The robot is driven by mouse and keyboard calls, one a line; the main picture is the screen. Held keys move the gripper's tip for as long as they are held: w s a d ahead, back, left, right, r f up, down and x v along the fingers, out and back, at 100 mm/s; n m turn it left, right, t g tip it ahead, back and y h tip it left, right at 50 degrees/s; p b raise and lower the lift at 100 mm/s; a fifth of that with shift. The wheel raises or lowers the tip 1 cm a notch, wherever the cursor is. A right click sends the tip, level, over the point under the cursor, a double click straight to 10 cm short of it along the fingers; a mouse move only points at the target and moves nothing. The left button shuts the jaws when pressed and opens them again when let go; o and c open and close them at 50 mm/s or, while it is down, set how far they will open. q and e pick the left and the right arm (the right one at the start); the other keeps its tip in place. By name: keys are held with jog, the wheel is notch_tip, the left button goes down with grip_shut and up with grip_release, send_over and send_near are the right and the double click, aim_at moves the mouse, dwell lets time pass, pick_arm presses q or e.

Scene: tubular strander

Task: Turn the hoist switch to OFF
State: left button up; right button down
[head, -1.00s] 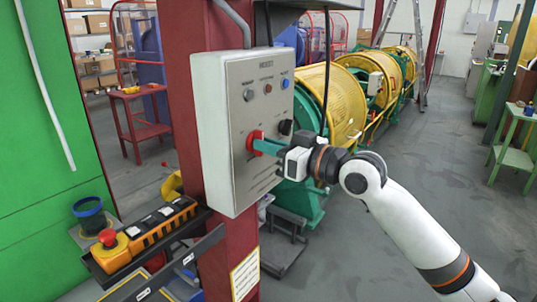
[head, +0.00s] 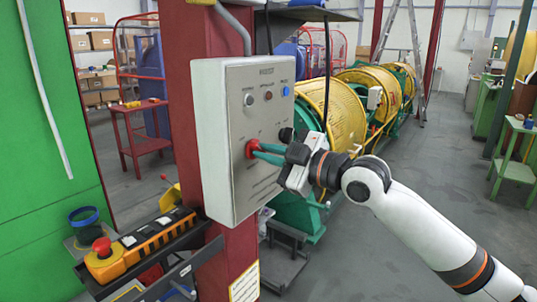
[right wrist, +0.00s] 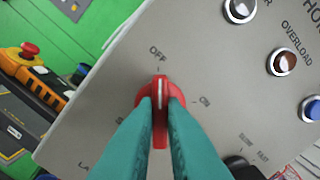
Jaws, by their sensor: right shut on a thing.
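The hoist switch is a red rotary knob (head: 251,149) on the front of a grey control box (head: 216,150). In the right wrist view the knob (right wrist: 160,88) has a white line that points up at the OFF label (right wrist: 158,53). The ON label (right wrist: 205,102) is to its right. My right gripper (head: 259,151) is shut on the knob. Its teal fingers (right wrist: 160,108) lie along both sides of the knob's grip and partly hide its lower part. My left gripper is not in view.
A black selector (head: 286,135) sits beside the switch, with small indicators above. The box hangs on a red column (head: 190,90). A yellow pendant with a red button (head: 102,247) lies on a shelf at lower left.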

jog(key=shift+n, duration=0.3)
dwell(0.4)
jog(key=c, duration=1.5)
grip_release()
jog(key=b+v, duration=0.3)
jog(key=v, duration=0.9)
